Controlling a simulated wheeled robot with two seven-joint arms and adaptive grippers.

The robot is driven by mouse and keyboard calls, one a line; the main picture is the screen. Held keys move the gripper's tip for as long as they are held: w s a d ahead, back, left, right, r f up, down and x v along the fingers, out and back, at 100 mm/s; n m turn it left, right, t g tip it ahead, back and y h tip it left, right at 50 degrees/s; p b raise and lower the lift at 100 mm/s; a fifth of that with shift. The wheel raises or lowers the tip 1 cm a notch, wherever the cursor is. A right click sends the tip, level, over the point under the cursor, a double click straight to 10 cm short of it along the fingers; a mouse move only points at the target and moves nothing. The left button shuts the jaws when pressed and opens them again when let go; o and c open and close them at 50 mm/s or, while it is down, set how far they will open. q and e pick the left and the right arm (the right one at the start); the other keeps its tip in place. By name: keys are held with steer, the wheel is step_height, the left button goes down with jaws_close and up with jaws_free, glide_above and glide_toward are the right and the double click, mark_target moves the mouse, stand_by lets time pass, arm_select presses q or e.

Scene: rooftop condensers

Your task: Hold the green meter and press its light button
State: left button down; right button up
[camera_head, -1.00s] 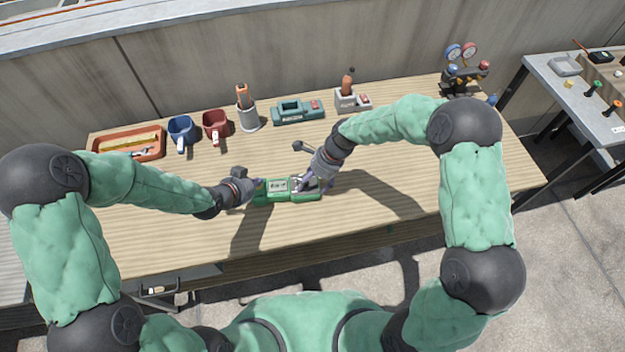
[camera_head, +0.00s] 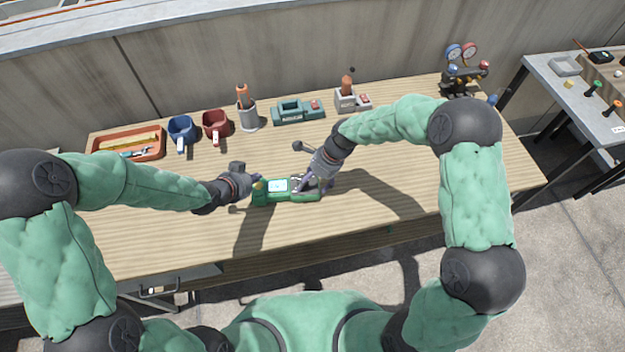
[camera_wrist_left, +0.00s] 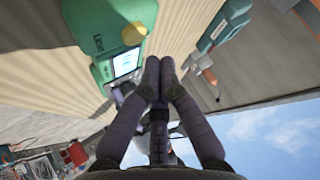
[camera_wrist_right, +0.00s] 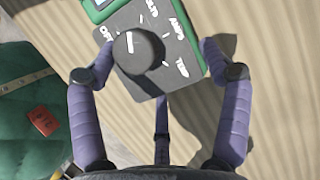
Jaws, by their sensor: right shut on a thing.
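The green meter (camera_head: 270,196) lies face up on the wooden table, and its screen (camera_head: 278,185) glows pale blue. In the left wrist view the meter (camera_wrist_left: 90,25) shows a round yellow button (camera_wrist_left: 134,33) beside a light label, with the lit screen (camera_wrist_left: 126,62) next to it. My right gripper (camera_head: 307,184) is shut on the meter's dial end; in the right wrist view its fingers sit on both sides of the dark dial (camera_wrist_right: 138,50). My left gripper (camera_wrist_left: 160,65) is shut and empty, its fingertips together near the button end, apart from the button in its view.
Along the back stand an orange tray (camera_head: 160,146), a blue mug (camera_head: 181,131), a red mug (camera_head: 215,124), a cup holding an orange-handled tool (camera_head: 247,117), a teal device (camera_head: 297,112) and a grey holder (camera_head: 350,101). Gauges (camera_head: 461,62) stand at the far right. The front table is clear.

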arm_select(q)
steer(key=shift+r, duration=2.2)
arm_select(e)
steer(key=shift+s+f, duration=0.35)
steer(key=shift+s, duration=0.1)
steer(key=shift+c, duration=0.2)
steer(key=o, duration=1.6)
steer(key=shift+c, duration=0.2)
steer(key=shift+w+r, duration=0.2)
steer(key=shift+w, duration=0.05)
steer(key=shift+w+r, duration=0.1)
steer(key=shift+r, duration=0.05)
arm_select(q)
step_height(320, 180, up, 8)
steer(key=p, duration=0.8)
glide_above(257, 187)
steer(key=shift+f, duration=0.1)
arm_select(e)
steer(key=v, duration=0.9)
steer(key=shift+w, duration=0.1)
arm_select(q)
steer(key=shift+f, duration=0.1)
